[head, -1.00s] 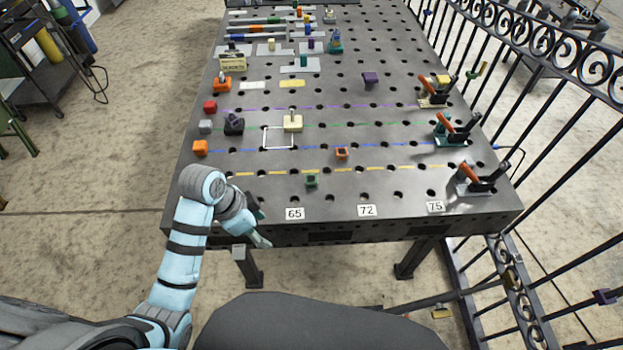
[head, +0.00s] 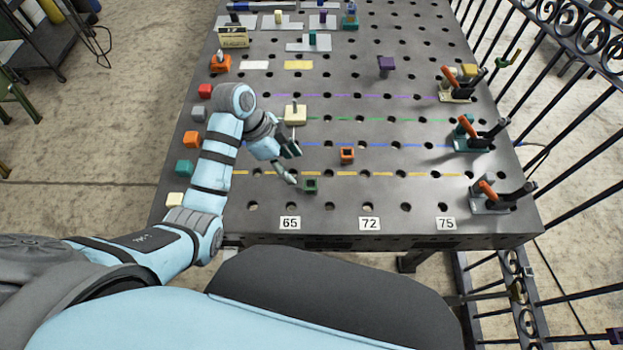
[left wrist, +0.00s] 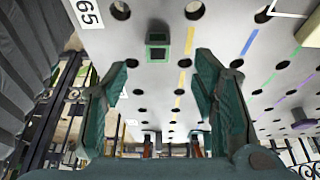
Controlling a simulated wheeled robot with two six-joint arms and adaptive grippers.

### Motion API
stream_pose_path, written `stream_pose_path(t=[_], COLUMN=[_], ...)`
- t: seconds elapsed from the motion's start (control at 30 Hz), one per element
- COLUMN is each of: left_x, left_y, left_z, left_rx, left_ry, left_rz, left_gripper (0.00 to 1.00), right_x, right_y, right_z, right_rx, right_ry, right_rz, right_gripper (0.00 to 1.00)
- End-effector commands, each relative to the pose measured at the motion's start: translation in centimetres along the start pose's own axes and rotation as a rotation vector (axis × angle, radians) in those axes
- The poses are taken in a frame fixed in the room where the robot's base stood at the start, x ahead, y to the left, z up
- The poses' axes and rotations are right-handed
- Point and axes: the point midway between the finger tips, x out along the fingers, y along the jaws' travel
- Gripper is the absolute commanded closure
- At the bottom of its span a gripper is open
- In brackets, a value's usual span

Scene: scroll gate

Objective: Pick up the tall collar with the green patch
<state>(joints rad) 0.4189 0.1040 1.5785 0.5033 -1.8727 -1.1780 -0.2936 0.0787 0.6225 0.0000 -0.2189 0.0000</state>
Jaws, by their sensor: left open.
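A small dark green square collar (head: 310,185) with an open top stands on the perforated table near the yellow dashed line. In the left wrist view the collar (left wrist: 158,44) shows a bright green edge around its dark opening. My left gripper (head: 294,166) is open and empty, just up and left of the green collar in the head view. In the left wrist view the collar lies beyond the open fingers (left wrist: 163,72), untouched. An orange collar (head: 347,155) and a purple one (head: 386,65) stand farther back. My right gripper is out of view.
Three toggle clamps, one of them the nearest clamp (head: 495,197), line the table's right side. A cream block with a pin (head: 295,114) stands behind my left gripper. Coloured blocks line the left edge. Labels such as 65 (head: 290,223) mark the front. A railing stands at the right.

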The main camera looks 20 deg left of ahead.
Motion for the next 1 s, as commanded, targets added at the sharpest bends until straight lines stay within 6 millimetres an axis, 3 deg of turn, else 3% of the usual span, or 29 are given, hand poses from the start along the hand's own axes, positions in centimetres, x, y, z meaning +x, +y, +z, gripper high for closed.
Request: stream_pose_path(t=[0.1, 0.2, 0.5, 0.73, 1.0], left_x=[3.0, 4.4, 9.2, 9.7, 9.7], left_y=[0.1, 0.0, -0.1, -0.1, -0.1], left_z=[-0.2, -0.3, -0.8, -0.7, -0.7], left_rx=[0.001, 0.002, -0.001, -0.001, -0.002], left_ry=[0.002, 0.002, 0.001, 0.0, 0.0], left_rz=[0.005, 0.003, 0.001, -0.002, -0.002], left_gripper=[0.47, 0.47, 0.47, 0.47, 0.88], right_x=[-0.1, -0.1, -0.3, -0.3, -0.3], right_y=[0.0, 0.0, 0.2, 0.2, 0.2], right_z=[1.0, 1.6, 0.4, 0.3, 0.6], right_rx=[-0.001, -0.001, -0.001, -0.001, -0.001], right_ry=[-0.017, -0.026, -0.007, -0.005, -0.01], right_rz=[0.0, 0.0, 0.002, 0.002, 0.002], right_gripper=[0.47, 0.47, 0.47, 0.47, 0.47])
